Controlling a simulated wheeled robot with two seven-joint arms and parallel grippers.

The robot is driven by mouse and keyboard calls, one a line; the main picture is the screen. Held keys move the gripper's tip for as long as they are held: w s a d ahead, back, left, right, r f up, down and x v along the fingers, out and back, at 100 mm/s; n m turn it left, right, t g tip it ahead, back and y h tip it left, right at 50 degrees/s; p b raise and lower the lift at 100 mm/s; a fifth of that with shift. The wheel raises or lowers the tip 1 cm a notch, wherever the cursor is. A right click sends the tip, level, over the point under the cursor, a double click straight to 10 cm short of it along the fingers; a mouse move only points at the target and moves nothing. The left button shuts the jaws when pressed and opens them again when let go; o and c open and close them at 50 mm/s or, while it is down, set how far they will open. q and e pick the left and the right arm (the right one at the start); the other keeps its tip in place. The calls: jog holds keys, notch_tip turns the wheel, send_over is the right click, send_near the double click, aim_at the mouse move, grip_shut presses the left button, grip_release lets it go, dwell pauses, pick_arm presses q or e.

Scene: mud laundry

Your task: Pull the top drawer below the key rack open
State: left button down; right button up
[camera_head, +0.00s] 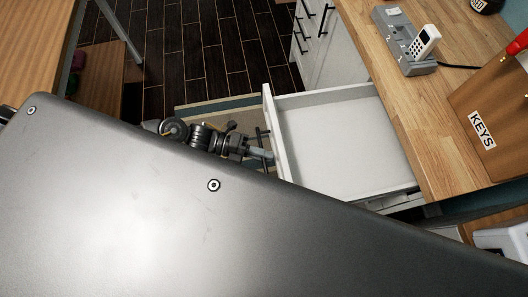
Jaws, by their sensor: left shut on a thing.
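The white top drawer (340,137) stands pulled out from the cabinet below the wooden counter. Its inside is empty where I can see it. Its front panel (274,128) faces left, with a dark bar handle on it. My left gripper (264,154) is at that handle and shut on it, though the fingertips are small in the picture. The wooden key rack (485,108) with its KEYS label stands at the right, on the counter side. A large grey part of my own body hides the lower half of the view. My right gripper does not show.
A cordless phone (424,42) sits in a grey dock on the wooden counter (455,45). Other white cabinet fronts with dark handles (326,20) stand farther back. A wooden bench (105,80) is at the left. Dark floor (205,55) is clear between them.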

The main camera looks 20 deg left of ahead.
pick_arm(q)
jog(key=c, duration=1.8)
grip_release()
jog(key=shift+o, duration=0.2)
jog(key=b+v, duration=0.3)
jog(key=v, duration=0.8)
jog(key=shift+w, duration=0.15)
